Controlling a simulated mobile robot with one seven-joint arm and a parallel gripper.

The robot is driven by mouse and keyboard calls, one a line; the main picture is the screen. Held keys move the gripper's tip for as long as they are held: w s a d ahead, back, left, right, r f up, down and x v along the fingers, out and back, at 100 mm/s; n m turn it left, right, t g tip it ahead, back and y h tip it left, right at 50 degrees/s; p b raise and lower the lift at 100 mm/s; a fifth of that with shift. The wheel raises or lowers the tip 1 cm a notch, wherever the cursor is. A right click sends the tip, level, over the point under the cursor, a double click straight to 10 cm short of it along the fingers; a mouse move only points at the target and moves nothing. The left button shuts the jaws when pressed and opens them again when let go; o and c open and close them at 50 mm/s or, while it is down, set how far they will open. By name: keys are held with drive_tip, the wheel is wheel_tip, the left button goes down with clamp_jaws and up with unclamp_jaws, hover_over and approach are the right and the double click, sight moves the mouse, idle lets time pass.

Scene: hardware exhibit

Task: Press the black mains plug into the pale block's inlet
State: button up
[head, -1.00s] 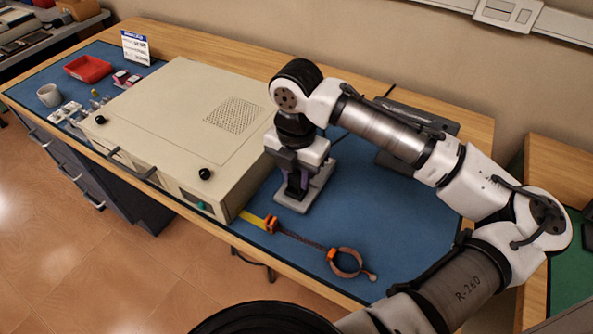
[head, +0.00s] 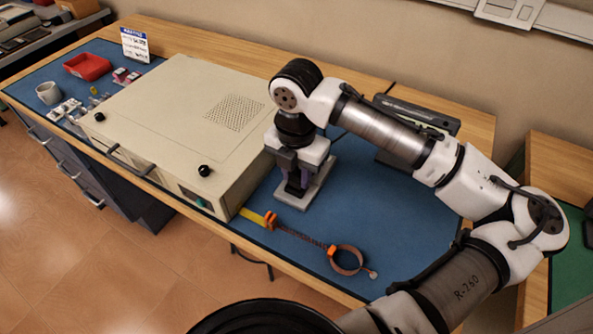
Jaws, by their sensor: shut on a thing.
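My gripper (head: 294,184) points straight down over a pale block (head: 318,193) on the blue mat, just right of the large beige case. Its fingers are shut on a dark thing between them, which fits the black mains plug (head: 293,188). Only a small part of the plug shows; the fingers hide the rest. The plug is low, at the block. The inlet itself is hidden, so I cannot tell whether the plug is above it, touching it or inside it.
The beige case (head: 175,125) stands close to the gripper's left. A strap with an orange clip and a ring (head: 347,260) lies in front. A dark flat device (head: 415,125) lies behind the arm. A red tray (head: 88,66) and mug (head: 48,93) are far left. The mat's right front is clear.

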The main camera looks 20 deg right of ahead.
drive_tip(key=shift+f+b, duration=0.4)
drive_tip(key=shift+f, duration=0.25)
drive_tip(key=o, duration=0.8)
drive_tip(key=shift+o, duration=0.2)
drive_tip(key=o, duration=0.3)
drive_tip(key=shift+o, duration=0.2)
drive_tip(key=shift+r+p, duration=0.75)
idle(0.4)
drive_tip(key=shift+r+p, duration=2.6)
drive_tip(key=shift+r, duration=0.3)
